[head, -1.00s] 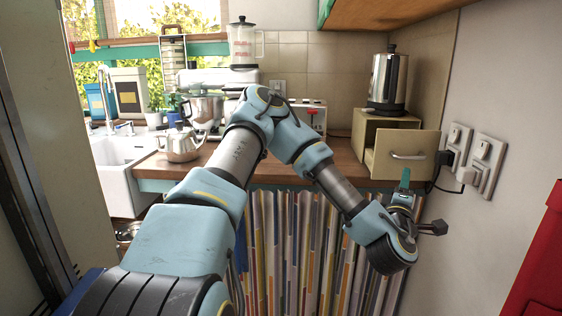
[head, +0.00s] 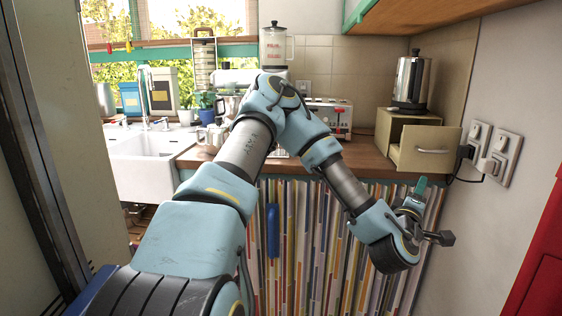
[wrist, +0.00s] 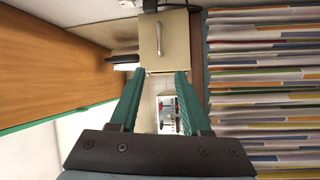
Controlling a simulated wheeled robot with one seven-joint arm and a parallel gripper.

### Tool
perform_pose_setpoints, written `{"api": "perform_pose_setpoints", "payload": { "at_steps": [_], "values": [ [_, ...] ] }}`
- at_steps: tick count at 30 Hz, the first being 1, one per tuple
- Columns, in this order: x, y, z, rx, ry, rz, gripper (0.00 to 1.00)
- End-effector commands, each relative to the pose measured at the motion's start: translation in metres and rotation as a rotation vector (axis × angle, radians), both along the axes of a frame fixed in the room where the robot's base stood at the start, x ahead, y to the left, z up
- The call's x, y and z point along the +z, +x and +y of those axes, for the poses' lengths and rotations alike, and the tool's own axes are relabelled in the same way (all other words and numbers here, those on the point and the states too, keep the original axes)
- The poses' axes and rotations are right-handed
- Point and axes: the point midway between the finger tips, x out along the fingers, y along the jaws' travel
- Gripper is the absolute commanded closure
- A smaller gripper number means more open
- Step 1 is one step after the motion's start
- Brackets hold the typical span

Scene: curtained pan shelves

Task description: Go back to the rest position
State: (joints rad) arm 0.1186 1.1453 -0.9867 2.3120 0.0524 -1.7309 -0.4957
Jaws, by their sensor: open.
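My gripper (head: 420,190) is at the right in the head view, in front of the curtain and below the small beige drawer box (head: 424,147). In the wrist view its two green fingers (wrist: 160,74) are spread apart with nothing held between them. The drawer front with its handle shows beyond the fingertips in the wrist view (wrist: 164,38). My arm is bent, with its elbow raised in front of the counter, and hides part of the counter.
The striped curtain (head: 313,215) hangs below the wooden counter (head: 372,160), with a blue handle-like piece (head: 273,230) before it. A metal kettle (head: 411,84) stands on the drawer box. A toaster (head: 328,114) and white sink (head: 150,150) stand left. A red object (head: 540,255) is close at right.

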Motion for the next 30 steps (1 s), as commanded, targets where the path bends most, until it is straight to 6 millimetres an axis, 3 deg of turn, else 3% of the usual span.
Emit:
{"api": "perform_pose_setpoints", "payload": {
  "at_steps": [11, 16, 20, 23, 26, 30],
  "values": [
    [-0.035, 0.002, 0.007, -0.172, 0.362, -0.039, 0.53],
    [-0.065, 0.010, 0.041, -0.268, 0.663, -0.031, 0.53],
    [-0.086, 0.018, 0.102, -0.333, 0.953, 0.028, 0.53],
    [-0.094, 0.019, 0.161, -0.369, 1.150, 0.114, 0.53],
    [-0.091, 0.011, 0.224, -0.394, 1.310, 0.230, 0.53],
    [-0.075, -0.017, 0.308, -0.428, 1.455, 0.427, 0.53]
  ]
}}
